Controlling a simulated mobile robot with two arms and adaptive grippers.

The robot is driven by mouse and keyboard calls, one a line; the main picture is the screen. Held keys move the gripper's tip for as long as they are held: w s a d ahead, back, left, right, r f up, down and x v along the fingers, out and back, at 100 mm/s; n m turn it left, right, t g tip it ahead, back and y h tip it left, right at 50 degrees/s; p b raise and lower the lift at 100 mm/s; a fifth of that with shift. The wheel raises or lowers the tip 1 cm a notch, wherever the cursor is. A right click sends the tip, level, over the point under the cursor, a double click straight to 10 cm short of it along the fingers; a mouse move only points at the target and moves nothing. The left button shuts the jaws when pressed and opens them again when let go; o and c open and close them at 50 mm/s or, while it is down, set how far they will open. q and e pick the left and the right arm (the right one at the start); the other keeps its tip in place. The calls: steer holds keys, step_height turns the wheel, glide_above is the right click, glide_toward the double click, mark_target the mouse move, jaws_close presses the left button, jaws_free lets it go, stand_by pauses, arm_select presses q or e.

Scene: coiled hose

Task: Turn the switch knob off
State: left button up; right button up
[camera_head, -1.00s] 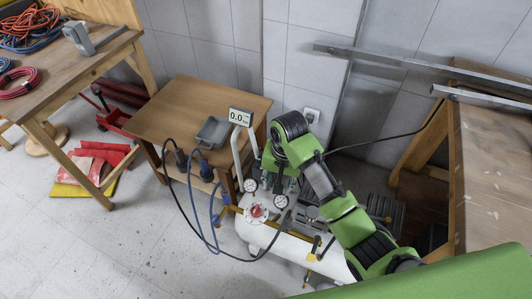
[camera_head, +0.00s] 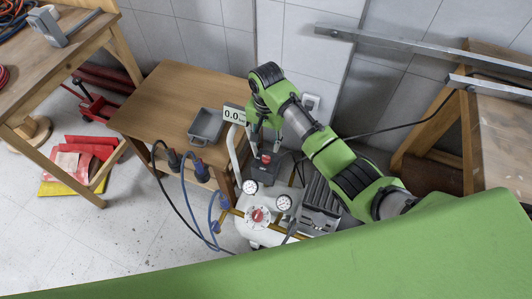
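The compressor (camera_head: 262,236) has a white tank and stands on the floor right of the small wooden table. A black switch box with a small red switch knob (camera_head: 265,157) sits on top of it. My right gripper (camera_head: 266,150) points down just above the box. Its two fingers are apart, one on each side of the red knob; contact cannot be told. My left gripper is out of view.
The small table (camera_head: 170,95) holds a grey tray (camera_head: 206,126). Black and blue hoses (camera_head: 190,210) hang in front of it. A wooden bench (camera_head: 505,140) with metal bars is at right.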

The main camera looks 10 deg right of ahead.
glide_above(266, 157)
step_height(266, 157, down, 4)
steer(key=shift+d+f, duration=0.1)
steer(key=shift+f, duration=0.05)
step_height(266, 157, down, 4)
steer(key=shift+r+b, duration=0.1)
steer(key=shift+b, duration=0.35)
steer(key=shift+f, duration=0.2)
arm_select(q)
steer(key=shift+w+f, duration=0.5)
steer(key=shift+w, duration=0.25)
arm_select(e)
jaws_close()
